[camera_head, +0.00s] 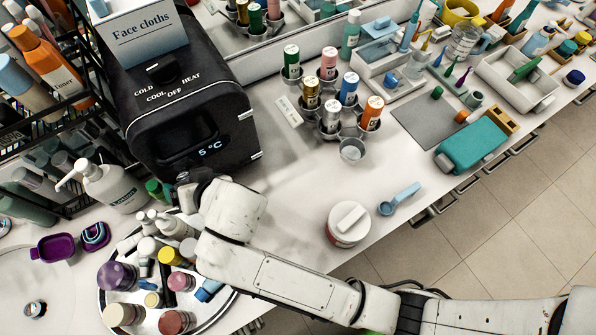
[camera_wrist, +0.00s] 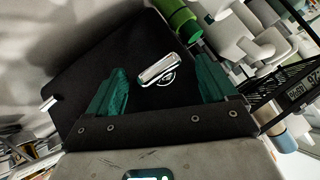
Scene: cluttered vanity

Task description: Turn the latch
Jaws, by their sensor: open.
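A black cooler box (camera_head: 190,95) stands at the left of the counter in the head view, with a dial (camera_head: 162,68) on top and a display reading 5 °C. In the wrist view, a silver latch (camera_wrist: 158,69) sits on a round plate on the box's dark face (camera_wrist: 100,62). It lies tilted, its right end higher. My gripper (camera_wrist: 162,72) is open, its two green fingers on either side of the latch and apart from it. In the head view my arm's end is beside the box's lower front, and the fingers and latch are hidden there.
A round tray (camera_head: 222,318) crowded with bottles and jars is just below my wrist. A lotion pump bottle (camera_head: 112,187) stands left of it. The counter between box and tub is clear.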

